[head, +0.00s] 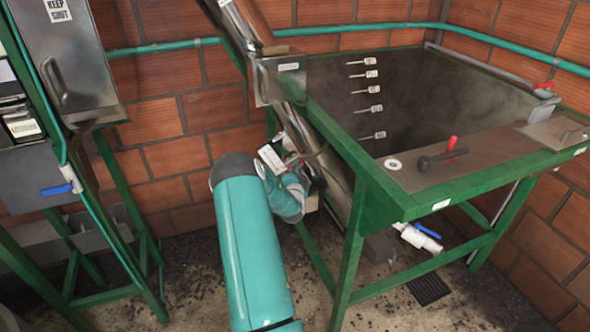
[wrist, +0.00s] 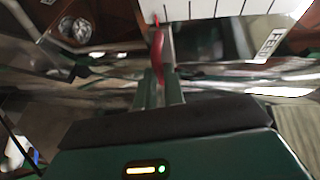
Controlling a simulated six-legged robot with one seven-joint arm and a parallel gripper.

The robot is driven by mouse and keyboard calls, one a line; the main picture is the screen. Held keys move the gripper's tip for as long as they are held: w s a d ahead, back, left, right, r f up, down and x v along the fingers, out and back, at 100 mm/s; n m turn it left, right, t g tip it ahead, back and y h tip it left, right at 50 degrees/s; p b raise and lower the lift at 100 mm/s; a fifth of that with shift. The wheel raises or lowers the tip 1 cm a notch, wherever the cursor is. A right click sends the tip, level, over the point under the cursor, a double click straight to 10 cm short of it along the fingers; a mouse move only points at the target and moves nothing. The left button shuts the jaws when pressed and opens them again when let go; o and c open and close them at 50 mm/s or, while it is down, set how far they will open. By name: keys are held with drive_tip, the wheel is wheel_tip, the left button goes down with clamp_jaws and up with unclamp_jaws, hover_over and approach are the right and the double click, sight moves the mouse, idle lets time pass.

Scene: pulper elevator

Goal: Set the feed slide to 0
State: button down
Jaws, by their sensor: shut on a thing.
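In the wrist view my gripper (wrist: 160,92) is shut on a thin red tab (wrist: 158,52), which looks like the handle of the feed slide. Just beyond it is a white scale plate (wrist: 225,14) with several black tick marks. A label that seems to read FEED (wrist: 267,44) is at its right. The numbers and the slide's exact position on the scale cannot be read. In the head view a small white plate (head: 271,157) shows beside the sloping metal elevator tube (head: 330,170). My teal arm hides most of the gripper there, and the red tab is hidden.
A green-framed tank (head: 440,85) stands at right, with a red-handled black lever (head: 442,157) on its ledge and a blue-handled valve (head: 425,232) below. At left is a grey cabinet (head: 75,60) on green legs. Brick walls close the back.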

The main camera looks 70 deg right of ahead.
drive_tip(key=shift+s+f, duration=0.1)
drive_tip(key=shift+f, duration=0.05)
drive_tip(key=c, duration=1.5)
unclamp_jaws()
drive_tip(key=shift+d+f, duration=0.1)
drive_tip(key=shift+f, duration=0.05)
drive_tip(key=v, duration=1.4)
